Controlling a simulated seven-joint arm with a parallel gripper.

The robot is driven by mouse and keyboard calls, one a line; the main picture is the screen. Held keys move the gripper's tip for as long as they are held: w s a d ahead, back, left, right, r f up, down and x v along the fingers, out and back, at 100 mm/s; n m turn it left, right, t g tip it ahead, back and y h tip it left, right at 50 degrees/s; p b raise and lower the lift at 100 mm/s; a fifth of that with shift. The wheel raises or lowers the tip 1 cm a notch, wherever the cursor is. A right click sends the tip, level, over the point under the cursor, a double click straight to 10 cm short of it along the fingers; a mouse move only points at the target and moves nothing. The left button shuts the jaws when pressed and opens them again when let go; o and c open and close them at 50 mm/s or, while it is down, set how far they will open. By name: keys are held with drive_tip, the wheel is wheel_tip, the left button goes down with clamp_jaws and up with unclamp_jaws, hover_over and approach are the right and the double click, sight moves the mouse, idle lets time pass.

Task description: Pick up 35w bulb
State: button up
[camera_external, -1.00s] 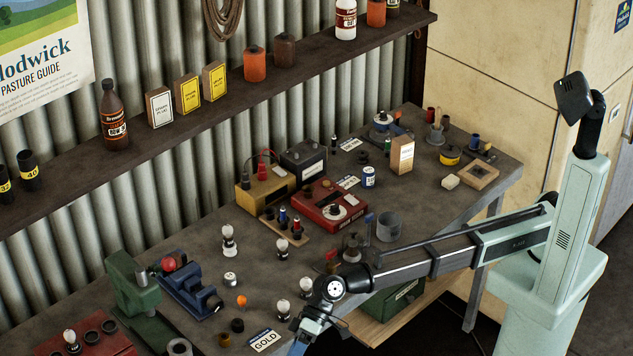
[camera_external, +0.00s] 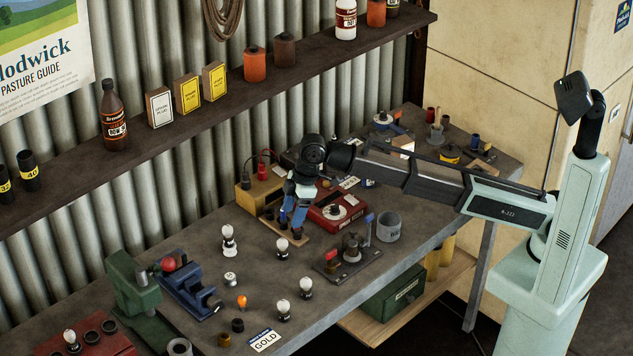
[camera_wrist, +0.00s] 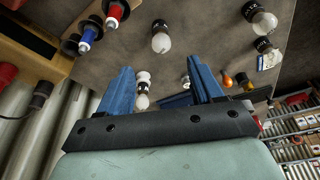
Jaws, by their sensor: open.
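Several clear bulbs with dark bases stand on the bench. In the external view, one is at the back left (camera_external: 229,240), one right of it (camera_external: 282,246), and two are nearer the front (camera_external: 306,287) (camera_external: 283,311). No wattage is readable, so I cannot tell which is the 35w bulb. My gripper (camera_external: 292,220) is above the bench by the wooden plug rack, with blue fingers. In the wrist view my gripper (camera_wrist: 160,72) is open, fingers apart. One bulb (camera_wrist: 142,96) shows between them, farther off; others (camera_wrist: 160,42) (camera_wrist: 263,22) lie beyond the fingertips.
The plug rack (camera_external: 290,235) and red tester (camera_external: 350,212) stand close to my gripper. A blue vise (camera_external: 190,285), green machine (camera_external: 130,285), orange bulb (camera_external: 242,301) and GOLD card (camera_external: 264,340) are on the bench. A small stand (camera_external: 350,255) is to the right.

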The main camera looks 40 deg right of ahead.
sight(283, 241)
drive_tip(key=x, duration=1.3)
drive_tip(key=shift+s+a+f, duration=0.1)
drive_tip(key=shift+a+f, duration=0.05)
drive_tip(key=shift+c, duration=0.5)
drive_tip(key=c, duration=1)
